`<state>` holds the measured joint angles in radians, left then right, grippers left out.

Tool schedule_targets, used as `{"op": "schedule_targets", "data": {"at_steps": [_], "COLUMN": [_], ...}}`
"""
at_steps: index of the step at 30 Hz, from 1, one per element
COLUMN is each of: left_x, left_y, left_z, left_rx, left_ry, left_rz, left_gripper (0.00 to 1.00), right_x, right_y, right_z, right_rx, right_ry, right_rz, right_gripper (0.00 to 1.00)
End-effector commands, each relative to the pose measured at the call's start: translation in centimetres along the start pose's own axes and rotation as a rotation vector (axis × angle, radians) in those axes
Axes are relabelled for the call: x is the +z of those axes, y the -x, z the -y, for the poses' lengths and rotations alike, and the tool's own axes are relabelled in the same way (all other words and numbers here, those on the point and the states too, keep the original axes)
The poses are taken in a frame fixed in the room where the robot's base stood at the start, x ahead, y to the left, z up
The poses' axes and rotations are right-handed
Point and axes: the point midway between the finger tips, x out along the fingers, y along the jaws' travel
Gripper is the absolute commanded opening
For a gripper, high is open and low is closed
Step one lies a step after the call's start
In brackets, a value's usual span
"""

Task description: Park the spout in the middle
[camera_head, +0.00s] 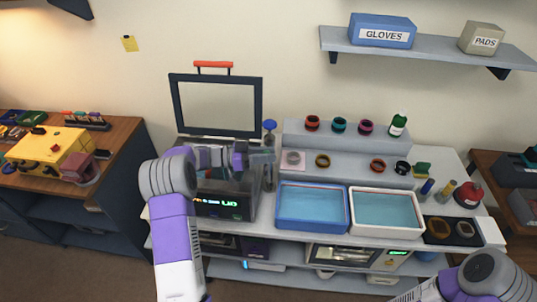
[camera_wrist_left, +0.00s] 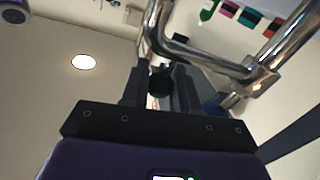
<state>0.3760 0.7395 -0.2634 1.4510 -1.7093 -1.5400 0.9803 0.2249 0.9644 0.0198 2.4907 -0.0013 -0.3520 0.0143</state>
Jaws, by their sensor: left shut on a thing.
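The spout (camera_wrist_left: 205,62) is a bent chrome pipe that crosses the upper middle of the left wrist view. My left gripper (camera_wrist_left: 160,88) is shut on a small dark round part (camera_wrist_left: 160,80) just below the pipe, which looks like the spout's knob. In the head view my left gripper (camera_head: 264,160) is left of the blue basin (camera_head: 310,230), and the spout is hard to make out there behind my wrist. The white basin (camera_head: 388,233) stands right of the blue one. Both hold water. My right arm shows at the lower right, but its gripper is out of view.
A stepped grey shelf (camera_head: 345,146) with several coloured rings stands behind the basins. A dark-framed panel (camera_head: 218,76) rises behind my left wrist. The air over the basins is clear.

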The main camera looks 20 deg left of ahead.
Motion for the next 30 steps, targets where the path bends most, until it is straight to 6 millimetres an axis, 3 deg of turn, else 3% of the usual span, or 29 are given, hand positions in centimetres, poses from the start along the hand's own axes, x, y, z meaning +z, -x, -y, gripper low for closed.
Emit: {"op": "schedule_targets", "data": {"at_steps": [4,5,9,19,30], "left_x": [-0.1,-0.1,-0.1,0.0,0.0], "left_y": [0.0,-0.1,-0.1,0.4,6.1], "left_z": [0.0,0.0,0.0,0.1,0.1], "left_rx": [-0.001,-0.001,-0.001,-0.003,-0.004], "left_ry": [-0.002,-0.002,-0.002,-0.001,-0.002], "left_rz": [-0.003,-0.003,-0.002,-0.001,-0.001], "left_gripper": [0.0,0.34,0.53,0.53,0.53], "right_x": [0.0,0.0,0.0,0.0,0.0], "right_y": [0.0,0.0,0.0,0.0,-0.2], "right_z": [0.0,0.0,0.0,0.0,-0.1], "right_rx": [0.0,0.0,0.0,0.0,0.0], "right_ry": [0.0,0.0,0.0,0.0,0.0], "right_rz": [0.0,0.0,0.0,0.0,0.0], "right_gripper": [0.43,0.43,0.43,0.43,0.43]}}
